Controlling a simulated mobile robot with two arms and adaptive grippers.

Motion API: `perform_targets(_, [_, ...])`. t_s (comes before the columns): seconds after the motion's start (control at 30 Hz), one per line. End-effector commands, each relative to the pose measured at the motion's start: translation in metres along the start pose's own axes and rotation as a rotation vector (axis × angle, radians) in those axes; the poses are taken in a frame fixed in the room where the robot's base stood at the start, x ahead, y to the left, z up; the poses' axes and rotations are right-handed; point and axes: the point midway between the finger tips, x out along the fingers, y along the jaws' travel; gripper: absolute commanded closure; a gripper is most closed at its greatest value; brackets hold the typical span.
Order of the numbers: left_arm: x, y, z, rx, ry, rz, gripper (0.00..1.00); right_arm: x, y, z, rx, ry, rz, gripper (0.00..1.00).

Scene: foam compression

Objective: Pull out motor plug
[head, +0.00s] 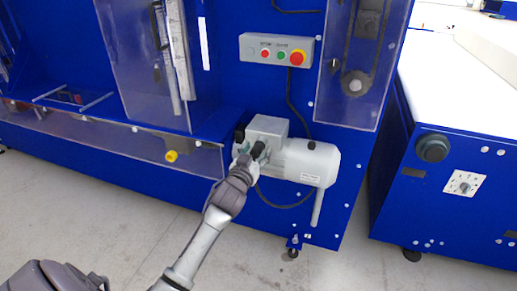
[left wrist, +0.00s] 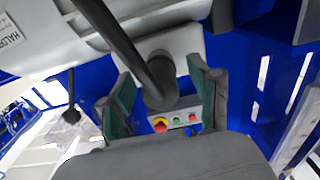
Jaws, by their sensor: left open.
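The grey-white motor (head: 310,163) is mounted low on the front of the blue machine, with a box-shaped housing (head: 268,127) on top. A black plug (head: 258,149) sits at the housing's near side. In the left wrist view, the plug (left wrist: 161,72) has a thick black cable (left wrist: 112,35) rising from it toward the upper left. My left gripper (head: 249,156) is at the plug. In the left wrist view its two green-padded fingers (left wrist: 163,96) are apart, one on each side of the plug, with visible gaps. My right gripper is not in view.
A control box (head: 276,50) with red and green buttons is on the blue panel above the motor. A yellow knob (head: 171,156) sticks out to the left. A cable (head: 285,205) loops below the motor. A blue cabinet with a white top (head: 465,100) stands at right.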

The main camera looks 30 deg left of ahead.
Motion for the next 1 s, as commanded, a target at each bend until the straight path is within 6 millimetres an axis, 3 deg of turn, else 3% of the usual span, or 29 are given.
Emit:
perform_targets(0.3, [-0.0001, 0.0, 0.0003, 0.0, 0.0, 0.0, 0.39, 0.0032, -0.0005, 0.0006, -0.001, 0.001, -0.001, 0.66])
perform_targets(0.67, [-0.0001, 0.0001, 0.0001, 0.0, 0.0, 0.0, 0.99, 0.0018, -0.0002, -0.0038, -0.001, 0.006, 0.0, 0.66])
perform_targets(1.0, [-0.0027, 0.0004, -0.0006, 0.0, 0.001, 0.001, 1.0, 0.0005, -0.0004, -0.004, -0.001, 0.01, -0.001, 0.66])
